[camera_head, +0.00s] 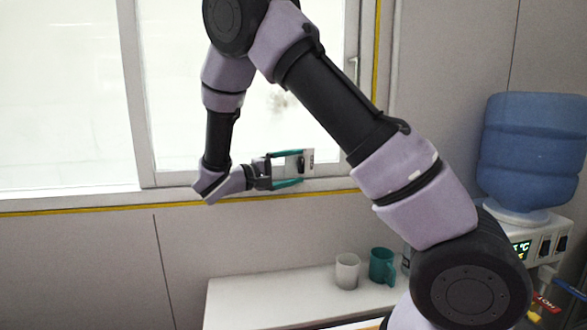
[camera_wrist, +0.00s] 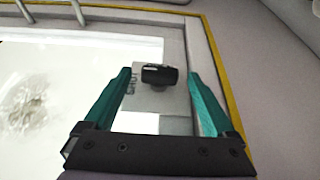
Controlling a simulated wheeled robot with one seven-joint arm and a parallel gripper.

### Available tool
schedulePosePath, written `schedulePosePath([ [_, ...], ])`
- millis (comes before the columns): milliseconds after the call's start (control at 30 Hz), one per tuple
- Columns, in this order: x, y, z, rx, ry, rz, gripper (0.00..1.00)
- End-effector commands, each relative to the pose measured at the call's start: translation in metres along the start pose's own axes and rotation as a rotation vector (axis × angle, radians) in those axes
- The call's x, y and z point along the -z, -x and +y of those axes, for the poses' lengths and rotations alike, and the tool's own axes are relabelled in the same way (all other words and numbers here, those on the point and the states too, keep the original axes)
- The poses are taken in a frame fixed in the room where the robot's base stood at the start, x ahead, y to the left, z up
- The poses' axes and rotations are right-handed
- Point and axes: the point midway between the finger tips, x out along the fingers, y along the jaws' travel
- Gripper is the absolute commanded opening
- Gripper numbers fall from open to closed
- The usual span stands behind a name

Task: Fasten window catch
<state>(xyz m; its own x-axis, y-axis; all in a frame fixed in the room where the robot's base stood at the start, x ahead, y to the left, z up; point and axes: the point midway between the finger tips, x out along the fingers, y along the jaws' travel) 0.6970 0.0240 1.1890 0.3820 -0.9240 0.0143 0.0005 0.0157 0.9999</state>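The window catch (camera_wrist: 159,74) is a small black knob on a pale grey plate (camera_wrist: 150,101) at the window frame. Lettering that seems to read "SHUT" shows on the plate beside the left finger. My gripper (camera_wrist: 160,74) has teal fingers, open on either side of the knob, with a gap on both sides. In the head view my gripper (camera_head: 302,168) reaches right along the lower window frame, and the plate (camera_head: 309,156) shows at its fingertips. The window (camera_head: 250,120) is a bright pane in a grey frame; my arm covers part of it. I cannot tell the knob's depth between the fingers.
A yellow strip (camera_head: 120,206) edges the window. Below, a white shelf (camera_head: 260,300) holds a white cup (camera_head: 347,271) and a teal mug (camera_head: 381,266). A water dispenser with a blue bottle (camera_head: 533,150) stands at the right. The wall under the window is bare.

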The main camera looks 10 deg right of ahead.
Motion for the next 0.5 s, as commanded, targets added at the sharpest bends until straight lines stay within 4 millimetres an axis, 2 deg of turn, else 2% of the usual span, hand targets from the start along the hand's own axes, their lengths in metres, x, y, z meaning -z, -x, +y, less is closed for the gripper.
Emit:
schedulePosePath([
  [133,0.000,0.002,0.000,0.000,-0.001,0.001,0.90],
  [233,0.001,0.011,0.000,0.000,0.000,0.002,0.90],
  [500,0.001,0.064,0.000,-0.001,-0.001,0.005,0.90],
])
